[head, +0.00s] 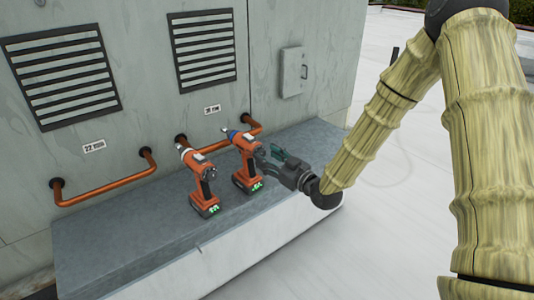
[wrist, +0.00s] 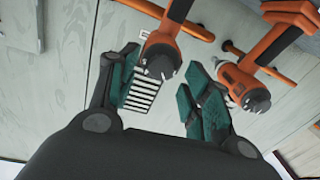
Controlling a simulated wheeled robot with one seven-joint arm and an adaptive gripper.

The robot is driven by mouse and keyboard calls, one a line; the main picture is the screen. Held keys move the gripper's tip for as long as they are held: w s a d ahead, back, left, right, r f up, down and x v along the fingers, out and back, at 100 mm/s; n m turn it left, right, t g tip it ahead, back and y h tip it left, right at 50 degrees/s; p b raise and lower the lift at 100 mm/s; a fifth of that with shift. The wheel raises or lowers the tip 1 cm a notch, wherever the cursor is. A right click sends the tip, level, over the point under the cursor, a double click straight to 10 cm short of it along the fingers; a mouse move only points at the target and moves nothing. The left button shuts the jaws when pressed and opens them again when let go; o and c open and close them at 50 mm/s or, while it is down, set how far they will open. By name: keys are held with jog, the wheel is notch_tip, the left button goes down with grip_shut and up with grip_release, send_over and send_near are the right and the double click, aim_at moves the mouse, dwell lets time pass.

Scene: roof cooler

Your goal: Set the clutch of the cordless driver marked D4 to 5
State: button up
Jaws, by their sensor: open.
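Two orange and black cordless drivers stand upright on the grey ledge. The left driver (head: 198,180) has a pale collar at its nose, and the right driver (head: 245,160) has a blue one. No D4 mark or clutch number is readable on either. My gripper (head: 272,160) is open, close to the right side of the right driver; contact cannot be told. In the wrist view, the teal fingers of my gripper (wrist: 163,70) are spread, with one driver's grey-ended body (wrist: 160,52) showing between them. The other driver (wrist: 250,78) is right of the fingers.
The ledge (head: 125,240) runs along a grey wall with louvred vents (head: 203,50) and copper pipes (head: 105,190). Small labels (head: 94,145) and a wall box (head: 293,71) are on the wall. The ledge's left part is clear.

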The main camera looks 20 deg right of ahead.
jog(key=shift+w+a, duration=0.3)
jog(key=shift+w, duration=0.3)
jog(key=shift+c, duration=0.5)
jog(key=c, duration=0.9)
jog(key=shift+c, duration=0.2)
